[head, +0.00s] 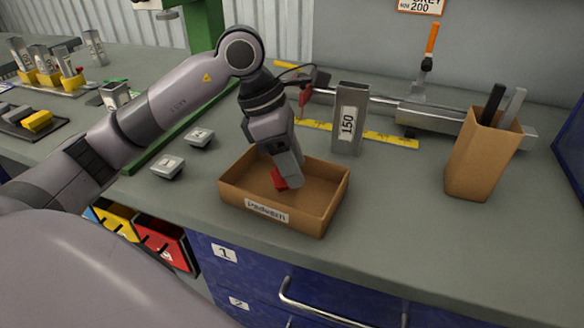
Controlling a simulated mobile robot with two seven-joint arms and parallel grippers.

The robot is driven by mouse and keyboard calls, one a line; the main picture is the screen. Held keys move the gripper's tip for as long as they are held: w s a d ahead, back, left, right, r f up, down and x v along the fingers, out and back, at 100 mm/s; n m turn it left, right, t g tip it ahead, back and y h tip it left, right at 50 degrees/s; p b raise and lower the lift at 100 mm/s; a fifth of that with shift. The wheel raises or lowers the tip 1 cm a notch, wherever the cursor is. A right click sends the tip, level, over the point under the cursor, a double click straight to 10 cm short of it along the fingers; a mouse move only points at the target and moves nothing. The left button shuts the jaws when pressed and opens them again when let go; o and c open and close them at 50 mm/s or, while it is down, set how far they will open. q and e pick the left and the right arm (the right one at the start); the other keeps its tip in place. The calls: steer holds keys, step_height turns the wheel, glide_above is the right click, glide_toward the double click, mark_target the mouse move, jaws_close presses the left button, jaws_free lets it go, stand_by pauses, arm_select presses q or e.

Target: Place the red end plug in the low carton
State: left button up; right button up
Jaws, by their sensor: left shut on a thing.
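The red end plug (279,182) is between the fingers of my left gripper (285,184), which is shut on it. The gripper points down inside the low brown carton (317,215), and the plug is below the rim, towards the carton's left-middle. The fingers partly cover the plug. I cannot tell whether the plug touches the carton floor. The carton is open at the top and has a white label on its front wall. My right gripper is not in view.
A square metal tube marked 150 (349,118) stands behind the carton. A tall brown carton (479,156) holding dark and grey pieces stands to the right. Two small grey square pieces (167,167) lie to the left.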

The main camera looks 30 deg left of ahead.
arm_select(q)
steer(key=shift+f, duration=0.8)
steer(key=shift+f, duration=0.1)
steer(key=o, duration=1.2)
